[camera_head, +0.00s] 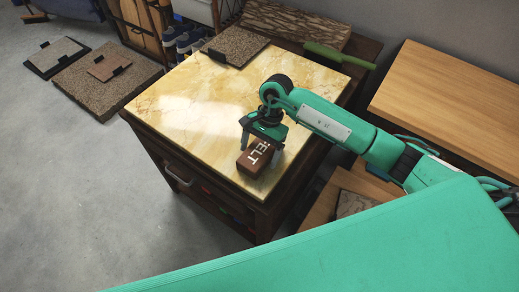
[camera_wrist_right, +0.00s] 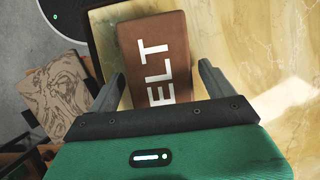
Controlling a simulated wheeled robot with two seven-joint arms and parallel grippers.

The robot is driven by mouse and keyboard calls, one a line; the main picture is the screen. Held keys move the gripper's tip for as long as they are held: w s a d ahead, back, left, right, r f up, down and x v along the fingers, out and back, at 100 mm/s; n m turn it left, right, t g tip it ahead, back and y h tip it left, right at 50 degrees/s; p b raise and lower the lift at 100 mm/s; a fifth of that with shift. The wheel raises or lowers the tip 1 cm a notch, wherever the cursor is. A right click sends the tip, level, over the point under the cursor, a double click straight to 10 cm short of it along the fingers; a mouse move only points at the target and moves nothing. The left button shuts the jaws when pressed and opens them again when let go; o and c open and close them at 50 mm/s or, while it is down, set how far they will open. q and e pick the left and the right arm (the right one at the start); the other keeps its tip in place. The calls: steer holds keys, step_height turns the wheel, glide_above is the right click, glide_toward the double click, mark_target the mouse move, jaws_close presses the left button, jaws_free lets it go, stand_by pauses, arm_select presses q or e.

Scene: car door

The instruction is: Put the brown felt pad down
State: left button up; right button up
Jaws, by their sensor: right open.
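The brown felt pad (camera_head: 255,161) is a brown block with white lettering, on the near corner of the yellow marble-topped cabinet (camera_head: 200,100). In the right wrist view the pad (camera_wrist_right: 152,58) shows "ELT" and lies between the two fingers. My right gripper (camera_head: 262,143) is over the pad with its fingers apart. In the right wrist view gaps show between the fingers (camera_wrist_right: 165,85) and the pad's sides. The pad looks to rest on the marble top, near its edge. My left gripper is not in view.
A brown speckled board (camera_head: 237,46) lies at the back of the marble top. A green-handled tool (camera_head: 338,57) is behind it. A wooden table (camera_head: 450,95) stands at right. Mats (camera_head: 107,78) lie on the floor at left. The left half of the marble top is clear.

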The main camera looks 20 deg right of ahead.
steer(key=shift+v, duration=0.85)
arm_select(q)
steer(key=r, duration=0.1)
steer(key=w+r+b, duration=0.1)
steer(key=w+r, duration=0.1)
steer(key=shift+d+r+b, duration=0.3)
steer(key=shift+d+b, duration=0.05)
arm_select(e)
steer(key=v, duration=1)
steer(key=shift+r, duration=0.2)
